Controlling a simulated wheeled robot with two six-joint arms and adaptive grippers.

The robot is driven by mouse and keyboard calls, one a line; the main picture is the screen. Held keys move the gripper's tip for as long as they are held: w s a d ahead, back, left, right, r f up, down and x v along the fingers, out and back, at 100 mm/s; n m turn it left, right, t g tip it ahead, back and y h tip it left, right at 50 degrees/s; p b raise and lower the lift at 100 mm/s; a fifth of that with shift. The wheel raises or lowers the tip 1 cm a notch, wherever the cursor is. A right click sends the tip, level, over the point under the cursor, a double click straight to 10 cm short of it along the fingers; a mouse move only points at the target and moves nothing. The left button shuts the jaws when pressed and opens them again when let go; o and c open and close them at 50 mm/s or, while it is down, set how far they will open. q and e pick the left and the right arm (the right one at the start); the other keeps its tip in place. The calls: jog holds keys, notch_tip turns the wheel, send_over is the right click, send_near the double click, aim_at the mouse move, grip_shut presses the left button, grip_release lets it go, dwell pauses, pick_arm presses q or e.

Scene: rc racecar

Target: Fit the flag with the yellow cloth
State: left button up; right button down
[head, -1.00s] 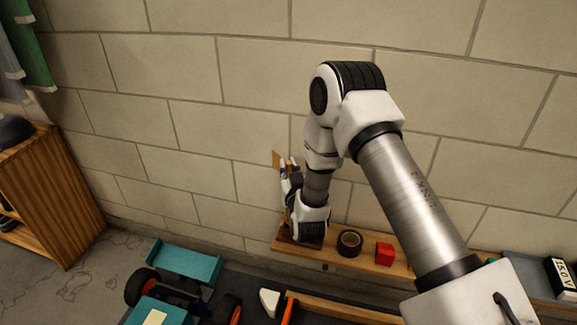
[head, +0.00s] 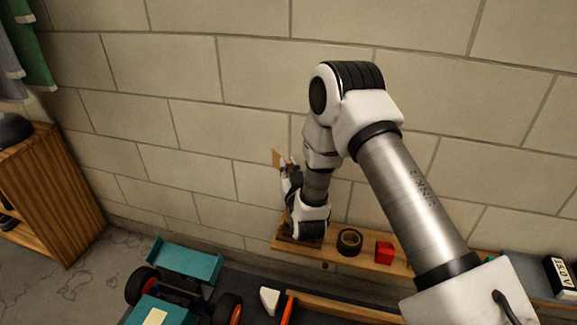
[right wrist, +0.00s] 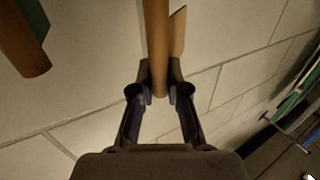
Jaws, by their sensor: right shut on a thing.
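My right gripper (head: 290,166) is by the wall above the left end of the wooden shelf. In the right wrist view its two fingers (right wrist: 160,94) are shut on the round wooden pole of a flag (right wrist: 156,45). A strip of tan-yellow cloth (right wrist: 178,32) shows beside the pole, and a small piece of this cloth (head: 276,158) shows in the head view. The teal car (head: 187,262) with black tyres and orange hubs is at the bottom left, cut off by the frame. My left gripper is not in view.
The shelf (head: 340,256) holds a black tape roll (head: 349,241) and a red block (head: 384,252). A wooden cabinet (head: 60,200) stands left. Another wooden pole (right wrist: 20,45) with dark green cloth is at upper left in the wrist view. A white piece (head: 269,300) lies beside the car.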

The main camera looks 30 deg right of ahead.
jog(key=shift+f+b, duration=1.95)
jog(key=shift+f, duration=0.85)
jog(key=c, duration=1.1)
grip_release()
jog(key=v, duration=1.2)
